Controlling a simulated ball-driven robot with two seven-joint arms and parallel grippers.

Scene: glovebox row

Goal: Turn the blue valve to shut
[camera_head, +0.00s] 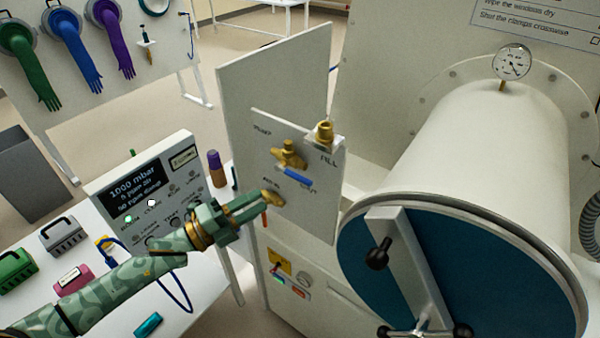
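The blue valve has a blue lever (298,178) below a brass body (289,154), on a pale upright panel in the middle of the head view. The lever lies nearly level, tilted slightly down to the right. Printed words sit around the valve, too small to read surely. My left gripper (262,201) is below and left of the blue lever, apart from it in the picture. Its two green fingers show a narrow gap with nothing clearly held. A lower brass fitting (274,198) with a red-orange lever (265,218) is right at the fingertips; I cannot tell whether they touch. My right gripper is out of view.
A large white cylinder with a blue round door (480,270) and a clamp bar (408,265) stands at the right. A display box (150,190) is left of the panel, behind my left arm. Green, grey and pink items lie on the white bench at the left.

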